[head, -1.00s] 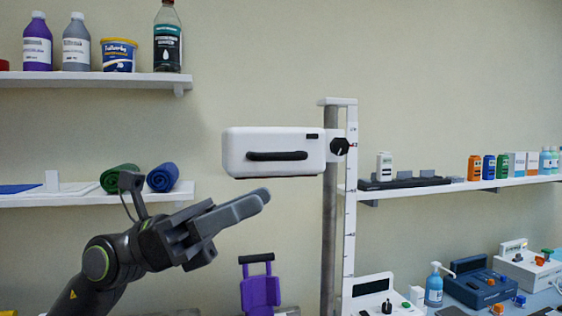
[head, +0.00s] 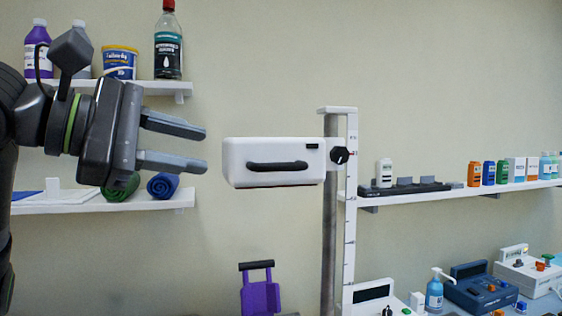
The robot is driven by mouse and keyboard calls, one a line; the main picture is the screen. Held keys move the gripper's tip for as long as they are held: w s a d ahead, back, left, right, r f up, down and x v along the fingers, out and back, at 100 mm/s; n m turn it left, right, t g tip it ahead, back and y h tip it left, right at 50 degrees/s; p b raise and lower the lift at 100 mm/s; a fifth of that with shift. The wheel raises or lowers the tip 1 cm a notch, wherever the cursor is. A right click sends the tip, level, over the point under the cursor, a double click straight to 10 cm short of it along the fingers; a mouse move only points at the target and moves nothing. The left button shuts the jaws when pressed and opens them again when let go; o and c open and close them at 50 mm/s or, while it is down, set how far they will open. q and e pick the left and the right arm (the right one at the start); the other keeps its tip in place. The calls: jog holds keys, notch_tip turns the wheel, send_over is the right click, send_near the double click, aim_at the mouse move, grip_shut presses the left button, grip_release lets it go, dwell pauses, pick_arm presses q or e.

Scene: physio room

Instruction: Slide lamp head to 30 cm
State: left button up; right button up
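The white lamp head (head: 272,150) with a black bar handle (head: 277,167) is mounted on a grey post (head: 329,230) near its upper end. A white scale strip (head: 350,235) with marks runs down beside the post; its numbers are too small to read. A black knob (head: 339,155) sits at the lamp head's right side. My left gripper (head: 206,150) is left of the lamp head, at about its height in the picture. Its two fingers are apart with nothing between them, and they do not touch the handle. My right gripper is not in view.
An upper left shelf (head: 150,87) holds bottles and a tub. A lower left shelf (head: 150,201) holds rolled towels, partly behind my gripper. A right shelf (head: 460,191) carries small bottles and boxes. A purple item (head: 260,296) stands below the lamp. Devices fill the lower right.

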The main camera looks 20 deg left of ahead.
aim_at(274, 164)
pick_arm(q)
jog(key=p+x, duration=0.5)
jog(key=x, duration=0.8)
jog(key=shift+w+d+r, duration=0.1)
jog(key=shift+w+d, duration=0.05)
jog(key=shift+d, duration=0.05)
jog(key=shift+p+x, duration=0.35)
jog(key=shift+x, duration=0.45)
grip_shut()
